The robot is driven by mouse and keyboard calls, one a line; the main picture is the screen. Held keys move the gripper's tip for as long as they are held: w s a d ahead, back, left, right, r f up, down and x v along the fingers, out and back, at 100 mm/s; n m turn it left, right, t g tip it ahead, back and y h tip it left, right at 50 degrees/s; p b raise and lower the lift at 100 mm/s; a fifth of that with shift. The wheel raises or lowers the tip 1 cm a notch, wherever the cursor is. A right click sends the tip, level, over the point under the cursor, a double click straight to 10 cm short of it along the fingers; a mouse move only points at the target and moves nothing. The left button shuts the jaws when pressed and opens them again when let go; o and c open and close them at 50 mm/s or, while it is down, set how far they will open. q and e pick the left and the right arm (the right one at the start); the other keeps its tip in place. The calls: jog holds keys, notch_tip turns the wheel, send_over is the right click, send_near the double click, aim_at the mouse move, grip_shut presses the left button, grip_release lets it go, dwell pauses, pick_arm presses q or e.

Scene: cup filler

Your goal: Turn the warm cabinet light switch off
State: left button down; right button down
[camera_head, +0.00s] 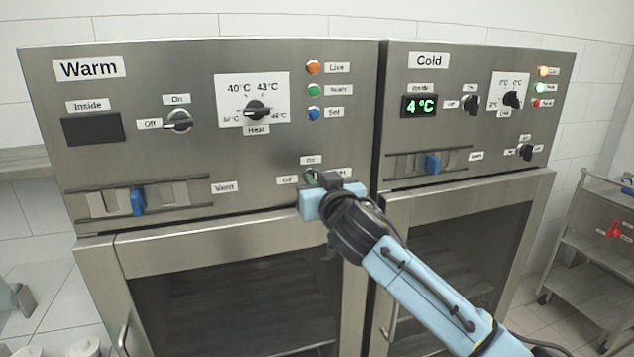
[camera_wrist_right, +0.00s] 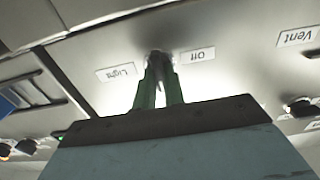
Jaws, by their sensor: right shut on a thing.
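The warm cabinet's light switch (camera_head: 310,175) is a small dark knob low on the right of the Warm panel (camera_head: 190,70), with Off and On labels beside it. My right gripper (camera_head: 318,181) is at the switch and covers most of it in the head view. In the right wrist view my right gripper's green fingers (camera_wrist_right: 159,88) are shut on the switch (camera_wrist_right: 158,60), between the Light label (camera_wrist_right: 122,72) and the Off label (camera_wrist_right: 196,55). The switch's exact turn angle is hidden by the fingers. My left gripper is not in view.
The Warm power knob (camera_head: 179,121), heat knob (camera_head: 257,111) and blue vent slider (camera_head: 138,201) sit left of the gripper. The Warm display (camera_head: 92,128) is dark. The Cold cabinet's display (camera_head: 420,105) reads 4 °C. A metal cart (camera_head: 592,255) stands at the right.

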dwell(0.3)
jog(key=n+p, duration=0.1)
jog(key=n, duration=0.5)
jog(key=n+p, duration=0.2)
jog(key=n, duration=0.4)
jog(key=n+p, duration=0.2)
jog(key=n, duration=0.3)
jog(key=shift+a+f+n, duration=0.2)
jog(key=shift+f+n, duration=0.1)
jog(key=shift+n, duration=0.1)
dwell(0.4)
jog(key=c, duration=1.5)
grip_release()
jog(key=shift+s, duration=0.1)
